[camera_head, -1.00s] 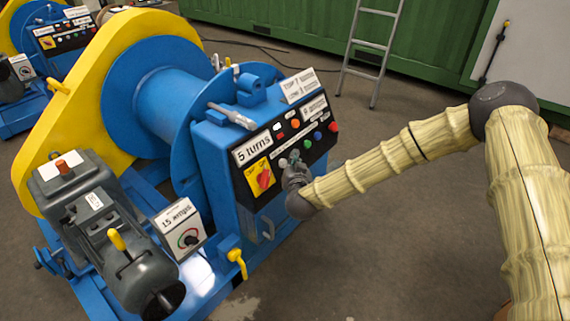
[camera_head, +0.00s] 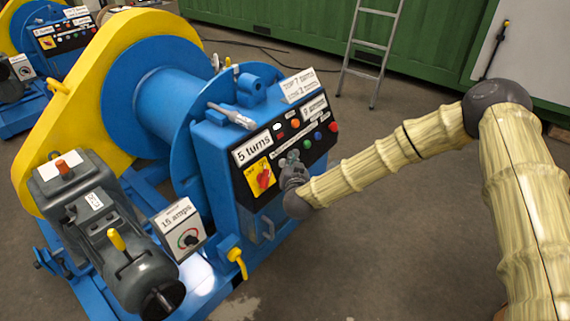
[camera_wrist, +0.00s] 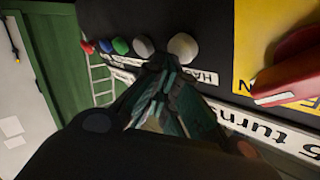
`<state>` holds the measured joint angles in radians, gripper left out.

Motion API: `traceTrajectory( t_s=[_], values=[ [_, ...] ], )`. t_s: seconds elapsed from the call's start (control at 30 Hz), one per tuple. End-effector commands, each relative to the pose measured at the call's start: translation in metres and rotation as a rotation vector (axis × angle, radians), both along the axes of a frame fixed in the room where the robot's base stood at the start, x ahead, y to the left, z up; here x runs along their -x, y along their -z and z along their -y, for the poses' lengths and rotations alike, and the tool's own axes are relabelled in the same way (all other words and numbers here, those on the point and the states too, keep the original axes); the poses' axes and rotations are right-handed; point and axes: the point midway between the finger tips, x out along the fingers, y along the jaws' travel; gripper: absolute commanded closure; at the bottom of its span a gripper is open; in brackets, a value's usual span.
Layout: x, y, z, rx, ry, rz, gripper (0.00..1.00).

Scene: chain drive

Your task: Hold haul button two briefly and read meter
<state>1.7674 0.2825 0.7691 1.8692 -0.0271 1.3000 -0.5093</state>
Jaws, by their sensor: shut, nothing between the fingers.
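The black control panel (camera_head: 283,143) is on the front of a blue winch housing. My gripper (camera_head: 292,158) is shut and empty at the panel's lower button row, right of a red switch on a yellow plate (camera_head: 260,177). In the wrist view my gripper (camera_wrist: 162,68) points just below a pale round button (camera_wrist: 143,46), beside a second pale button (camera_wrist: 183,47); I cannot tell whether it touches either. A partly covered label (camera_wrist: 206,78) starts "HA". A small box with a dial reads "15 amps" (camera_head: 178,218). A panel plate reads "5 turns" (camera_head: 253,148).
Green (camera_head: 308,143), blue (camera_head: 317,136) and red (camera_head: 333,127) buttons continue along the row. A grey motor (camera_head: 120,235) stands at the front left, and a ladder (camera_head: 371,45) leans behind.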

Motion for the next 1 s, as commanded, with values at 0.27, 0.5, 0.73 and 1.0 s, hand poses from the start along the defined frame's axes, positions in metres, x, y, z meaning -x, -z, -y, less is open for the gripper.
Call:
traceTrajectory(
  t_s=[0.27, 0.5, 0.73, 1.0],
  values=[
    [-0.0014, 0.0013, -0.0017, 0.000, 0.000, 0.000, 1.00],
    [-0.0025, 0.0023, -0.0033, 0.000, 0.000, 0.000, 1.00],
    [-0.0035, 0.0033, -0.0049, 0.000, 0.000, 0.000, 1.00],
    [-0.0047, 0.0044, -0.0067, 0.000, 0.000, -0.001, 1.00]
  ],
)
